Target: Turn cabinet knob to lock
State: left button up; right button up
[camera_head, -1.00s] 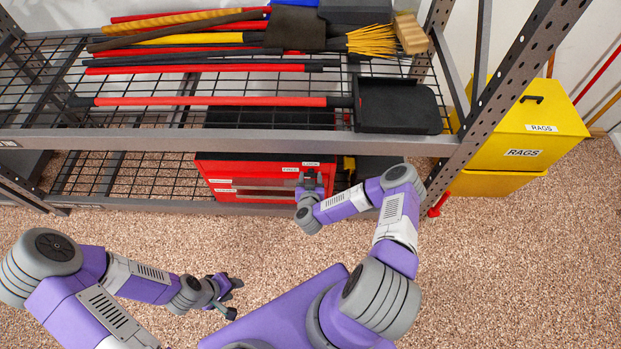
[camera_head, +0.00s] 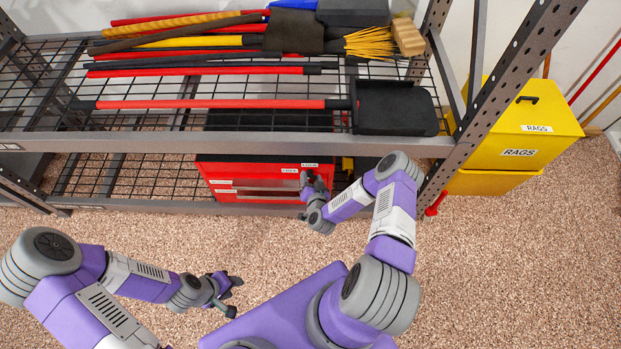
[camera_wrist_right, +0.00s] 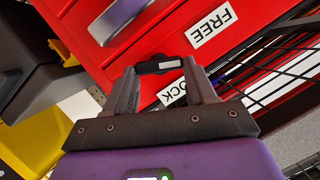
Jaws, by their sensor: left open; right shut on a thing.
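The red cabinet (camera_head: 250,180) stands under the shelf, with a FREE label (camera_head: 290,170) and a LOCK label (camera_head: 310,165) at its top right. In the right wrist view the FREE label (camera_wrist_right: 211,26) is upper right. The LOCK label (camera_wrist_right: 174,94) is partly hidden behind my gripper. A black knob (camera_wrist_right: 150,68) with a white mark sits between the fingers of my right gripper (camera_wrist_right: 162,74), which is shut on it. In the head view my right gripper (camera_head: 313,183) hides the knob. My left gripper (camera_head: 230,296) is open and empty over the floor.
A steel shelf with a front beam (camera_head: 240,143) spans above the cabinet and carries long-handled tools and a black dustpan (camera_head: 395,107). A perforated post (camera_head: 490,95) stands to the right, with a yellow RAGS bin (camera_head: 520,150) beyond. The floor in front is clear.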

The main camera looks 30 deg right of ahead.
jog(key=m, duration=0.1)
jog(key=m+t+y+b, duration=0.1)
jog(key=shift+s+d+f+m, duration=0.15)
jog(key=shift+d+f+m, duration=0.05)
jog(key=shift+f+m, duration=0.1)
jog(key=shift+m+t+y+b, duration=0.3)
jog(key=shift+m+t+b, duration=0.2)
jog(key=shift+m, duration=0.2)
jog(key=m, duration=0.1)
jog(key=m+t, duration=0.1)
jog(key=m, duration=0.1)
jog(key=m+t, duration=0.1)
jog(key=shift+s+d+f+y, duration=0.1)
jog(key=shift+f+y, duration=0.2)
jog(key=shift+f, duration=0.05)
jog(key=shift+m, duration=0.3)
jog(key=o, duration=1)
jog(key=shift+o, duration=0.2)
